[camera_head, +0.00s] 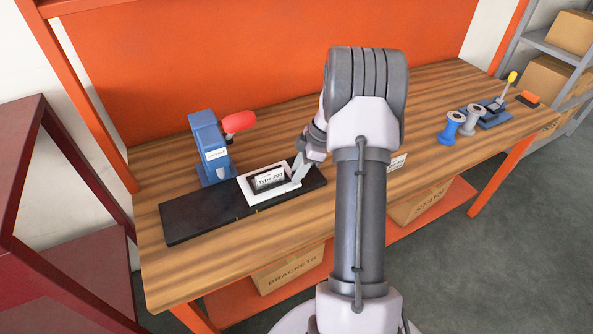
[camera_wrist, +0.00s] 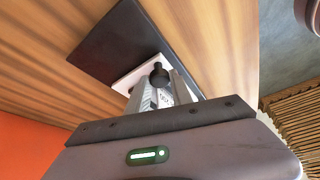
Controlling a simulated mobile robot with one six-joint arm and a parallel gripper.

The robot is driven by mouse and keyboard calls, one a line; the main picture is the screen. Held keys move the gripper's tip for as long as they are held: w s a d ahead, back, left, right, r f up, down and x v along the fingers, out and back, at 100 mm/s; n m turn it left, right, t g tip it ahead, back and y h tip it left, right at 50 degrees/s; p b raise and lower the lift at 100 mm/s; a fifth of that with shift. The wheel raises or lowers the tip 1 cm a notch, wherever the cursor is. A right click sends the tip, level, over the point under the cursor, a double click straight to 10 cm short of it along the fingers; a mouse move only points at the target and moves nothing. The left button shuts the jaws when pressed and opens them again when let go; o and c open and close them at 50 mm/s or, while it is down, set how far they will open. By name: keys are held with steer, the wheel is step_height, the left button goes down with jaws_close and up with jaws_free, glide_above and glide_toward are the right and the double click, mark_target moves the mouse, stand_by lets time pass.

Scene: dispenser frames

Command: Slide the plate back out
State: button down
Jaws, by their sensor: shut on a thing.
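The plate (camera_head: 246,196) is a white frame with a dark middle and a label reading "Type 200". It lies on a long black base (camera_head: 200,222) on the wooden bench. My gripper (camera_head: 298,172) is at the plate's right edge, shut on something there. In the wrist view my gripper (camera_wrist: 160,95) is closed around a black round knob (camera_wrist: 159,76), with the white plate (camera_wrist: 128,82) just beyond it. A blue dispenser (camera_head: 206,145) with a red handle (camera_head: 238,122) stands at the back edge of the base, left of the plate.
Blue and grey spools (camera_head: 452,127) and a blue device with a yellow-tipped lever (camera_head: 492,112) stand at the bench's right. A white label (camera_head: 397,162) is partly hidden behind my arm. Cardboard boxes (camera_head: 290,270) sit on the lower shelf. The front left of the bench (camera_head: 180,275) is clear.

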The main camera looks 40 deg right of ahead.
steer(key=c, duration=1.2)
jaws_free()
steer(key=shift+s+d, duration=0.1)
steer(key=shift+d, duration=0.25)
steer(key=shift+o, duration=0.2)
steer(key=shift+a, duration=0.1)
steer(key=shift+r, duration=0.1)
steer(key=p+v, duration=0.5)
steer(key=v, duration=1.2)
steer(key=shift+p, duration=0.3)
steer(key=shift+r, duration=0.1)
